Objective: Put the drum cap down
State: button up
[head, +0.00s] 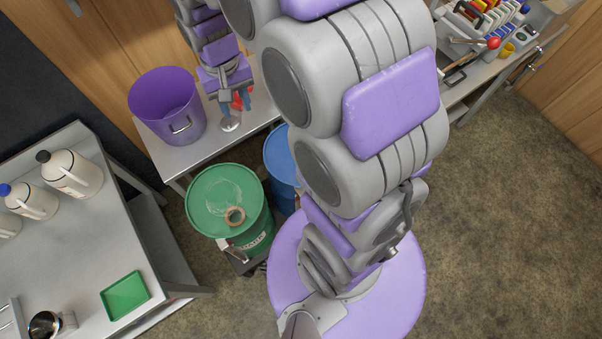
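My gripper (233,103) is at the far end of my arm, over the back metal table, with blue and red parts at its tip. A small silver disc-shaped piece (230,124) shows just below the tip. It may be the drum cap, but I cannot tell whether it is held or rests on the table.
A purple bucket (160,104) stands on the back table (181,158), left of my gripper. A blue drum (279,160) is partly hidden by my arm. The left table (62,258) holds white jugs (72,174) and a green tray (125,295). Open floor lies at right.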

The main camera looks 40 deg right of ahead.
jog(key=s+r+n, duration=0.1)
jog(key=s+r, duration=0.1)
jog(key=s, duration=1)
jog(key=s+d+r+n, duration=0.1)
jog(key=s+r, duration=0.1)
jog(key=s, duration=1)
jog(key=shift+s+d+r+g, duration=0.15)
jog(key=shift+d+g, duration=0.05)
jog(key=shift+g, duration=0.2)
jog(key=shift+a, duration=0.1)
